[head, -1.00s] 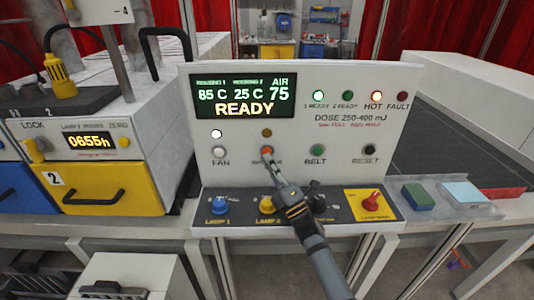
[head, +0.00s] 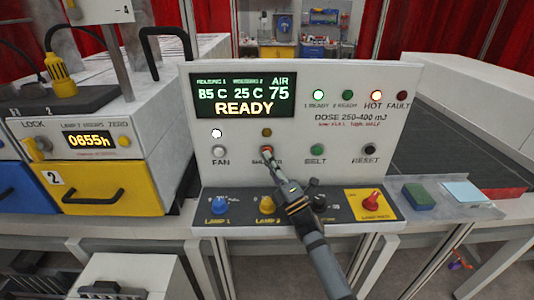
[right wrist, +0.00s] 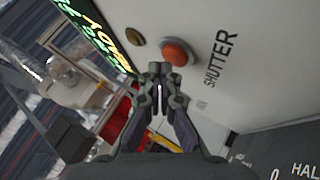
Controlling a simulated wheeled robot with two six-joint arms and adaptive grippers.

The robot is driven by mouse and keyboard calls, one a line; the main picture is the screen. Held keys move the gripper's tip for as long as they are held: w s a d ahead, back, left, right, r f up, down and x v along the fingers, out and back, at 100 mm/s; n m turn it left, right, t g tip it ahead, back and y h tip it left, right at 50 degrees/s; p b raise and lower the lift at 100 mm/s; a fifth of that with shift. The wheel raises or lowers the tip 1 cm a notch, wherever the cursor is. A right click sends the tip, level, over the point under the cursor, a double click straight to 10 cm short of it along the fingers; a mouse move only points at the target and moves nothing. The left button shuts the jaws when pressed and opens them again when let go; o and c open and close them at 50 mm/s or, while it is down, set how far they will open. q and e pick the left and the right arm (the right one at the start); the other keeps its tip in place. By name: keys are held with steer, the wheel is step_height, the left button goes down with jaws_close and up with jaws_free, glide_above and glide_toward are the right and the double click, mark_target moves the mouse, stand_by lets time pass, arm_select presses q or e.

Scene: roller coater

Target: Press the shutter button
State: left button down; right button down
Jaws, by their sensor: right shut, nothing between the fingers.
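The orange-red shutter button (head: 267,149) is on the white control panel, below an unlit amber lamp (head: 266,132). In the right wrist view the round button (right wrist: 178,52) stands out beside the label SHUTTER. My right gripper (head: 270,159) is shut and empty. Its fingertips (right wrist: 160,72) are just beside the button; I cannot tell whether they touch it. In the head view the fingers partly hide the button's lower edge and its label. My left gripper is not in view.
The panel's display (head: 243,96) reads READY. The fan button (head: 219,151), belt button (head: 318,150) and reset button (head: 370,150) are in the same row.

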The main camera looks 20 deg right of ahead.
steer(key=shift+w+r, duration=0.1)
steer(key=shift+w, duration=0.1)
stand_by(0.7)
steer(key=shift+b, duration=0.3)
steer(key=shift+s+a+f, duration=0.1)
steer(key=shift+s+f, duration=0.3)
steer(key=shift+f, duration=0.25)
steer(key=shift+s, duration=0.1)
steer(key=shift+s+a+r+p, duration=0.1)
steer(key=shift+s+a+p, duration=0.1)
steer(key=shift+s, duration=0.5)
steer(key=shift+s+a+p, duration=0.2)
steer(key=shift+s, duration=0.55)
steer(key=shift+s+a+r+p, duration=0.1)
steer(key=shift+s+a+p, duration=0.1)
steer(key=shift+s, duration=0.5)
steer(key=shift+w+f, duration=0.1)
